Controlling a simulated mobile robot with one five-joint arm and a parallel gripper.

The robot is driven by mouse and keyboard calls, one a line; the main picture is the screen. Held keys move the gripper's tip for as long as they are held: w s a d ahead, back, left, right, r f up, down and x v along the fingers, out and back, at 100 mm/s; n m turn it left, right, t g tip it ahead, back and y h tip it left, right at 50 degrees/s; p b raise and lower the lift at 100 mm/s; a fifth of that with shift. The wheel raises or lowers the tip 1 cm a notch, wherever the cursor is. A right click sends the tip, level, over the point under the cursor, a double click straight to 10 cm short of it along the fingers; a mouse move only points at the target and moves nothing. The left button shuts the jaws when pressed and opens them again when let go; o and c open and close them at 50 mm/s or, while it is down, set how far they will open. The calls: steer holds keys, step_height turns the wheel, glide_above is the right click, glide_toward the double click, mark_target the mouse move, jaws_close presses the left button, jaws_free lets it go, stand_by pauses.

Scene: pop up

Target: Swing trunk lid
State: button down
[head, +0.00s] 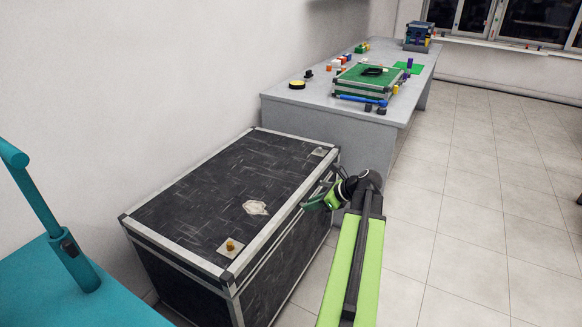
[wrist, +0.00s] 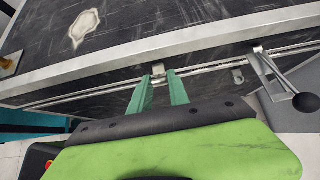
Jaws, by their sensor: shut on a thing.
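The trunk (head: 180,280) is a black case with metal edges. Its lid (head: 200,195) looks closed, with a worn pale patch and a brass knob on a plate on top. In the wrist view the lid's metal front edge (wrist: 220,38) runs above the seam. My gripper (head: 312,204) is at the trunk's front side. In the wrist view its green fingers (wrist: 159,78) are shut on a small metal tab (wrist: 158,70) at the lid's edge. The fingers hide part of the tab.
A bent metal lever with a black ball knob (wrist: 305,102) sticks out right of my fingers. A grey table (head: 310,97) with a green case (head: 370,80) and small blocks stands behind the trunk. A teal surface (head: 70,290) is at left. Tiled floor (head: 480,200) is clear at right.

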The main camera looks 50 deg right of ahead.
steer(key=w+r+p, duration=0.3)
steer(key=r+p, duration=0.9)
steer(key=r, duration=0.1)
steer(key=shift+w+a+r, duration=0.15)
steer(key=shift+a+r, duration=0.05)
steer(key=shift+a, duration=0.25)
steer(key=w+r+p, duration=0.3)
steer(key=r+p, duration=0.4)
steer(key=w+a+r+p, duration=0.1)
steer(key=w+r+p, duration=0.2)
steer(key=r+p, duration=0.4)
steer(key=shift+w+a, duration=0.3)
stand_by(0.3)
steer(key=c, duration=2.1)
jaws_free()
steer(key=o, duration=0.4)
